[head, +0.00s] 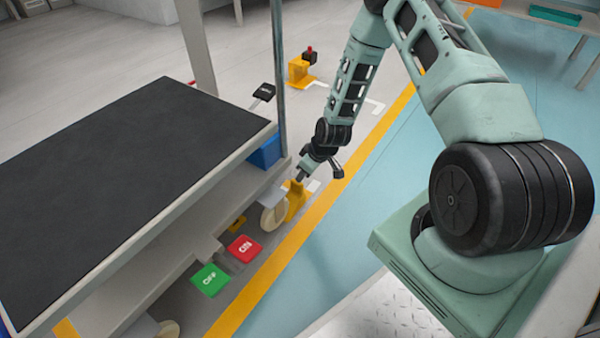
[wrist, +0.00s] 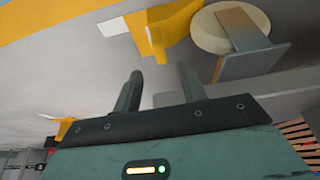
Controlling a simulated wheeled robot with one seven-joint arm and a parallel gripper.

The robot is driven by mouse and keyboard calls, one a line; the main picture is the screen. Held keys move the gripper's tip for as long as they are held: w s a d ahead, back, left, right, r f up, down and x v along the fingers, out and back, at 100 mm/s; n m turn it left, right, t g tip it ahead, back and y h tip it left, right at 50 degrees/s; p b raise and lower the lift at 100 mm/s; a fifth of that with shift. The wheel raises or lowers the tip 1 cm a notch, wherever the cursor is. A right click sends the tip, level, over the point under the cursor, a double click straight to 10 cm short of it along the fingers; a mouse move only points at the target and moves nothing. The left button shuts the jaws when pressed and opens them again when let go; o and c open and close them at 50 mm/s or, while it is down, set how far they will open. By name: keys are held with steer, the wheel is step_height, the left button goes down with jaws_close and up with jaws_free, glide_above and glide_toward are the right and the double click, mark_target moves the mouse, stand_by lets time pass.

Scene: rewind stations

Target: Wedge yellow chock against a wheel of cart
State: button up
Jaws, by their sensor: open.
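The yellow chock (head: 296,201) stands on the floor right beside a pale wheel (head: 272,214) of the dark-topped cart (head: 130,150). In the wrist view the chock (wrist: 176,32) meets the edge of the wheel (wrist: 218,30) in the picture; I cannot tell for certain whether they touch. A white patch shows beside the chock. My gripper (head: 304,177) is just above and behind the chock in the head view. In the wrist view its two fingers (wrist: 160,76) are apart with nothing between them, and the chock is beyond their tips.
A green pedal (head: 210,280) and a red pedal (head: 244,249) lie on the floor under the cart. A blue bin (head: 265,152) sits on the cart's side. A yellow device with a red knob (head: 301,70) stands farther back.

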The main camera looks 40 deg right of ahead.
steer(key=p+v, duration=0.3)
steer(key=v, duration=0.5)
steer(key=s+a+r+m+g+h, duration=0.1)
steer(key=s+a+r, duration=0.25)
steer(key=r, duration=0.65)
steer(key=s+a+r+m, duration=0.2)
steer(key=s+r, duration=0.2)
steer(key=r, duration=0.5)
steer(key=s+a+r+m+g+h, duration=0.1)
steer(key=s+a+r, duration=0.25)
steer(key=r, duration=0.65)
steer(key=s+a+r+n+g+y+p, duration=0.1)
steer(key=s+a+r+n+p, duration=0.35)
steer(key=s+a+r, duration=0.35)
steer(key=s+a+r+n+g+p, duration=0.1)
steer(key=s+a+r+n+p, duration=0.3)
steer(key=s+a, duration=0.45)
step_height(320, 180, up, 36)
steer(key=w+a+p, duration=0.2)
steer(key=p, duration=3.5)
steer(key=shift+m, duration=0.45)
steer(key=shift+w, duration=0.1)
